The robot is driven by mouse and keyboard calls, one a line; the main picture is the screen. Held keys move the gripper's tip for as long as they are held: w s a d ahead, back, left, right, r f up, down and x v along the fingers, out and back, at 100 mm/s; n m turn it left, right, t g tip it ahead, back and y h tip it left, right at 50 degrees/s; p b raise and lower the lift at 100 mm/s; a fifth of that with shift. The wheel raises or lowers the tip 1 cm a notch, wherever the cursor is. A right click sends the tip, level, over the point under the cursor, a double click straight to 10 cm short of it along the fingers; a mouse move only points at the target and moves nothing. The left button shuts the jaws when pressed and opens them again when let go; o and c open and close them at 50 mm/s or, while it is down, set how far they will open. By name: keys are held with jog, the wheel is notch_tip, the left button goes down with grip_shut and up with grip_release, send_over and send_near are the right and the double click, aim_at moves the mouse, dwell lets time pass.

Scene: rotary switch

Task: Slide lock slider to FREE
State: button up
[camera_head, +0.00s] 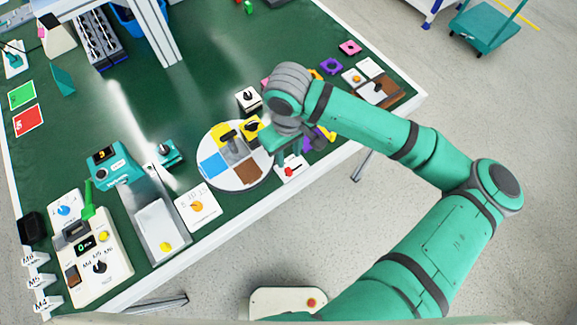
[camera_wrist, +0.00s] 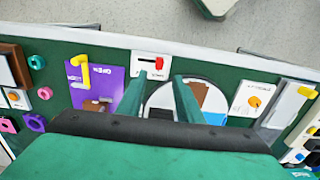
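The lock slider is a small white plate (camera_head: 294,164) near the front edge of the green table, with a red knob (camera_head: 289,172). In the wrist view the white plate (camera_wrist: 143,60) is at top centre, with its red knob (camera_wrist: 159,63) toward the right end and a dark slot or marking beside it. Its lettering is too small to read. My gripper (camera_wrist: 160,78) is open, its two green fingers apart and pointing toward the plate, with nothing visible between them. In the head view my gripper (camera_head: 289,148) is just behind the plate and partly hides its surroundings.
A round white board (camera_head: 225,182) with coloured patches and a yellow knob lies beside my gripper. A purple panel (camera_wrist: 103,75) with a yellow handle (camera_wrist: 85,60) is on the other side. A white plate with an orange dial (camera_head: 197,206) lies further left.

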aim_at(288, 170)
notch_tip(288, 170, down, 9)
jog(key=shift+d+f, duration=0.1)
jog(key=shift+f, duration=0.1)
dwell(0.3)
grip_shut()
jog(key=shift+w, duration=0.15)
